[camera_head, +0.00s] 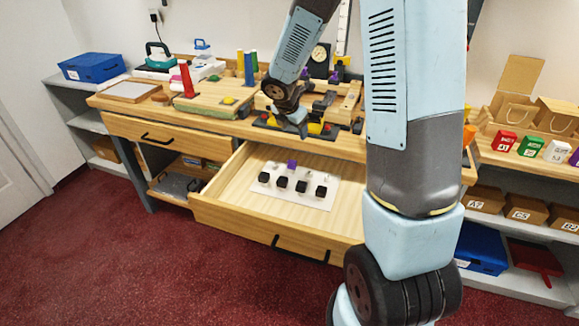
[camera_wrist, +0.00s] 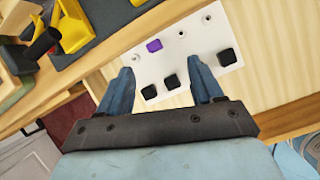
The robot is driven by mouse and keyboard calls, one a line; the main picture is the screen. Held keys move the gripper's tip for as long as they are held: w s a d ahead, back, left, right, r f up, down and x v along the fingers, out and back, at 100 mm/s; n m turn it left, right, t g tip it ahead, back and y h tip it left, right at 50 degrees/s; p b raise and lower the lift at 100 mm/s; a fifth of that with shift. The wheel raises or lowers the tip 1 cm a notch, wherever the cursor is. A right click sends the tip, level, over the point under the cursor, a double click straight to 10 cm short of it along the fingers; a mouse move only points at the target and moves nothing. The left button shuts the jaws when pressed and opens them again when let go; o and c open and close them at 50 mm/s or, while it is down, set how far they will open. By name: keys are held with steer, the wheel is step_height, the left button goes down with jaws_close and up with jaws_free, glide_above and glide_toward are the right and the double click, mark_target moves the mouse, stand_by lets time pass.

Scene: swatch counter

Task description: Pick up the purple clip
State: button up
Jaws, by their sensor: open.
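The purple clip (camera_head: 292,164) sits on a white card (camera_head: 318,200) in the open wooden drawer (camera_head: 232,180), behind a row of black clips. In the wrist view the purple clip (camera_wrist: 154,46) lies near the card's far left part, beyond my gripper's fingertips. My gripper (camera_wrist: 160,70) is open and empty, with its two blue fingers apart and black clips showing between them. In the head view my gripper (camera_head: 300,128) hangs by the counter's front edge, above and behind the drawer.
Black clips (camera_head: 281,182) stand in front of the purple clip, and small pale pegs are beside it. The counter (camera_head: 225,127) above the drawer carries blocks, tools and a clock. A black drawer handle (camera_head: 300,252) faces the red carpet.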

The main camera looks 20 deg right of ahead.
mark_target(292, 161)
steer(key=w+f+n, duration=0.1)
steer(key=w+f, duration=0.1)
steer(key=f, duration=0.4)
steer(key=w+d+f+n, duration=0.1)
steer(key=w+f, duration=0.1)
steer(key=f, duration=0.4)
steer(key=w+f+n, duration=0.1)
steer(key=w+f, duration=0.1)
steer(key=f, duration=0.5)
steer(key=shift+w+d+n+y, duration=0.2)
steer(key=shift+w+n+y, duration=0.1)
steer(key=shift+n, duration=0.1)
steer(key=c, duration=1.1)
steer(key=shift+o, duration=0.2)
steer(key=shift+r, duration=0.1)
